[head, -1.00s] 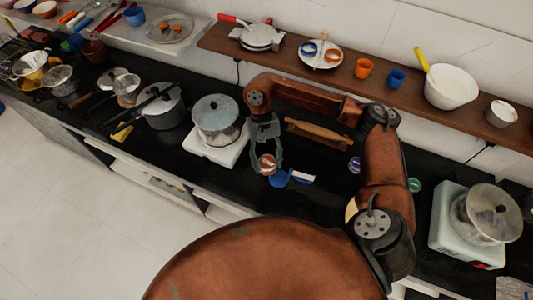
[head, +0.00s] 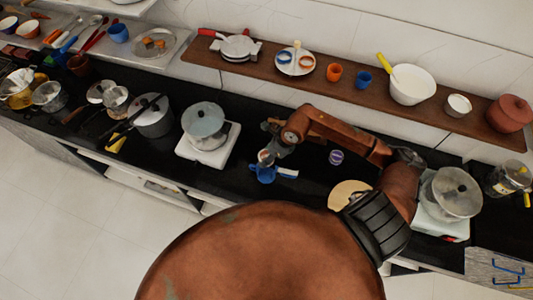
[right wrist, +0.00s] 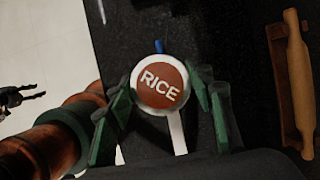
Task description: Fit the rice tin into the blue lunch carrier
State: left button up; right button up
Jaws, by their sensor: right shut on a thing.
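The rice tin, with a brown-red lid marked RICE in white (right wrist: 160,84), is upright between the green fingers of my right gripper (right wrist: 162,100). In the head view the tin (head: 265,157) is at the top of the blue lunch carrier (head: 265,174) on the black counter. In the right wrist view the tin hides nearly all of the carrier; only a small blue piece (right wrist: 160,46) shows beyond it. I cannot tell whether the tin's base is inside the carrier or just above it. My left gripper is not recognisable in any view.
A blue-and-white piece (head: 288,173) lies right beside the carrier. A pot (head: 203,122) on a white stove stands to the left. A purple-topped jar (head: 336,157) is to the right. A wooden rolling pin (right wrist: 299,80) lies to the right in the wrist view.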

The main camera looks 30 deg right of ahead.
jog(key=shift+f+b, duration=1.1)
jog(key=shift+f, duration=1)
jog(key=shift+r, duration=0.1)
jog(key=shift+f+b, duration=0.25)
jog(key=shift+b, duration=0.15)
jog(key=shift+f+b, duration=0.35)
jog(key=shift+f, duration=0.3)
jog(key=shift+f+b, duration=0.4)
jog(key=shift+b, duration=0.2)
jog(key=shift+f, duration=0.25)
